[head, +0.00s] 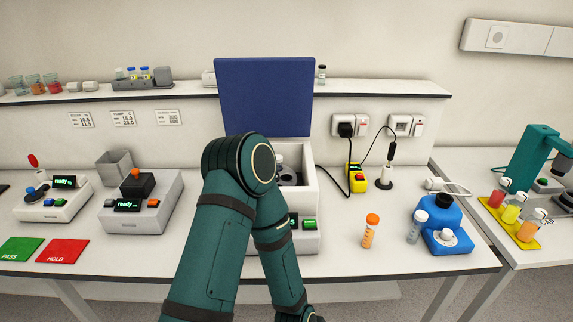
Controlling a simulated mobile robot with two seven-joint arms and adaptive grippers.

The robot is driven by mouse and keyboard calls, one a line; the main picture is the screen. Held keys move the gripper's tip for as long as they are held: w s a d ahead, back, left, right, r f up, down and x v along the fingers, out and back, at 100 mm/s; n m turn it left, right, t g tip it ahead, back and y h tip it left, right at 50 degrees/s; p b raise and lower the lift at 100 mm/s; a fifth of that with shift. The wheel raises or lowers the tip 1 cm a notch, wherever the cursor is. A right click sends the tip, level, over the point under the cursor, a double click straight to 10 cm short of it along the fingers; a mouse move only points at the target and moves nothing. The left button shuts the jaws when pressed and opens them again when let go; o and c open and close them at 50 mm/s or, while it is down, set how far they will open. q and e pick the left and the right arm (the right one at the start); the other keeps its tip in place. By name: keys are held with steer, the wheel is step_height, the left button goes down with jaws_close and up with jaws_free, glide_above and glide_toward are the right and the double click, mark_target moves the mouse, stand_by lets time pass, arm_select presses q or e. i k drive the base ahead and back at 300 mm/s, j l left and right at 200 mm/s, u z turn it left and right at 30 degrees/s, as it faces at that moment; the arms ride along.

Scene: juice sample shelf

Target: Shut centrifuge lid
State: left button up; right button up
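The centrifuge (312,215) is a white box on the bench, with a dark chamber in its top. Its blue lid (264,98) stands upright at the back, open. One of my green arms rises from the bottom edge, bends at a joint in front of the centrifuge, and folds back down toward the bottom edge. It covers the left part of the box and part of the chamber. No gripper fingers show in the head view; the folded arm's end runs out at the bottom edge.
A grey instrument (165,200) and a red HOLD card (62,251) lie left. A shelf (180,93) runs behind.

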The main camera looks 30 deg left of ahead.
mark_target(270, 97)
steer(key=k+j+u, duration=0.15)
steer(key=u, duration=1.1)
